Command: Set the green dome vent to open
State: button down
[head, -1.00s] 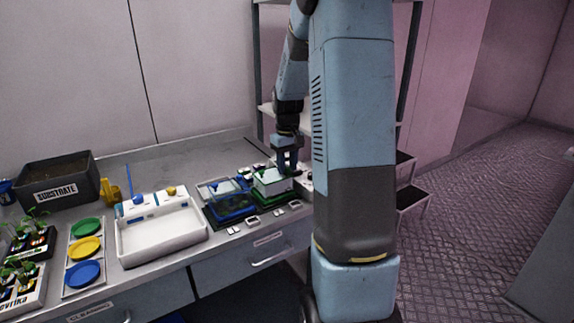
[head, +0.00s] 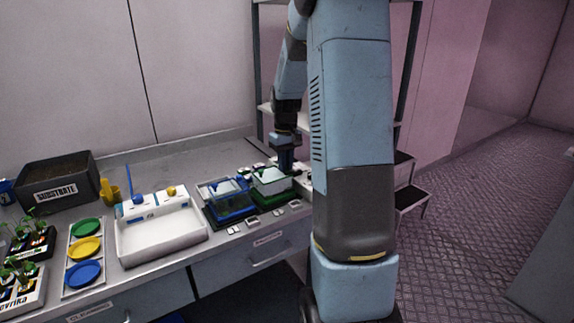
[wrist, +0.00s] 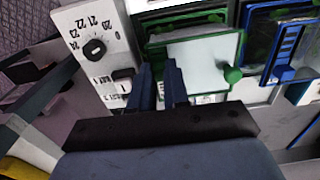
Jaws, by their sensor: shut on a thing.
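The green dome (head: 270,181), a clear box on a green base, stands at the right end of the bench beside the blue one. In the wrist view its pale top panel (wrist: 205,55) has green edging and a green knob (wrist: 233,74) at the right. My gripper (head: 285,168) points down at the dome's back right side in the head view. In the wrist view my fingers (wrist: 160,72) are close together at the panel's left edge, shut on a small part of the vent. The fingers mostly hide that part, so the vent's setting cannot be told.
A blue dome (head: 226,199) stands close to the left of the green one. A control panel with a numbered dial (wrist: 95,48) and a switch (wrist: 124,82) is close to my fingers. A white basin (head: 162,241) is farther left on the bench.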

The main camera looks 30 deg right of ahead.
jog(key=w, duration=0.3)
jog(key=c, duration=1.1)
grip_release()
jog(key=shift+a, duration=0.1)
jog(key=shift+r, duration=0.1)
notch_tip(320, 180, up, 13)
jog(key=shift+r, duration=0.2)
